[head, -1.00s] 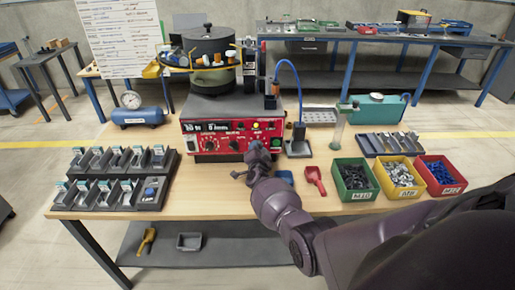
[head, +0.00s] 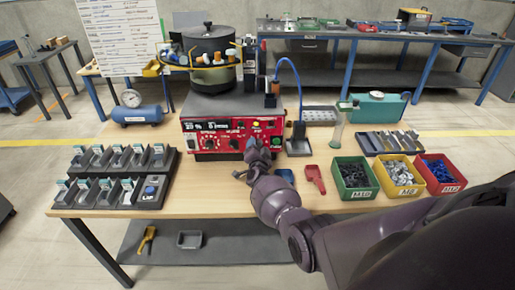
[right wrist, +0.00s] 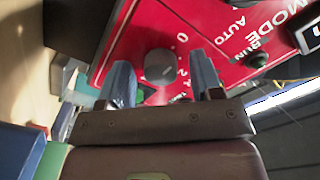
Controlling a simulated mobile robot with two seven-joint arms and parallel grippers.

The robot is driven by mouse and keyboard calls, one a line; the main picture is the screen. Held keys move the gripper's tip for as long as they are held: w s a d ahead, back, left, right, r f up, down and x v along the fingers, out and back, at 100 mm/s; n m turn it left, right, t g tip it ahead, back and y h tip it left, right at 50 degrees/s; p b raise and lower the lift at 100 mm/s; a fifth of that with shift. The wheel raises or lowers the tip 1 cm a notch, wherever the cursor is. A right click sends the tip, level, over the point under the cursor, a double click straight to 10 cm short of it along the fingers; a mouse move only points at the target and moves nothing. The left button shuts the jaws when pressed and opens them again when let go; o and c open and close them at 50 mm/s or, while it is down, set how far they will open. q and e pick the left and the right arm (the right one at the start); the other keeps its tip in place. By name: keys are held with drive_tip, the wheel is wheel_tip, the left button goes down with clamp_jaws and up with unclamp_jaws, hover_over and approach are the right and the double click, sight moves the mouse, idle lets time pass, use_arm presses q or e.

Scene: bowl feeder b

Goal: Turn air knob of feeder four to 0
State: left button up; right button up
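The feeder has a red control panel (head: 222,140) under a dark bowl (head: 208,62). In the right wrist view a round grey knob (right wrist: 160,67) stands on the red panel (right wrist: 130,40), with a white scale around it that shows a 0 and a 2. My right gripper (head: 254,148) is at the right part of the panel. It is open, with one fingertip on either side of the knob and gaps visible between (right wrist: 162,80). Where the knob points cannot be read. In the head view my gripper hides this knob. My left gripper is not in view.
Green (head: 338,191), yellow (head: 390,190) and red (head: 432,187) bins of parts stand at the right of the table. A red scoop (head: 315,180) lies beside them. A dark rack of small trays (head: 113,199) stands at the left.

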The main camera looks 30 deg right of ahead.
drive_tip(key=p+v, duration=0.2)
drive_tip(key=v, duration=0.8)
drive_tip(key=shift+s+p, duration=0.35)
drive_tip(key=shift+p, duration=0.05)
drive_tip(key=shift+a, duration=0.2)
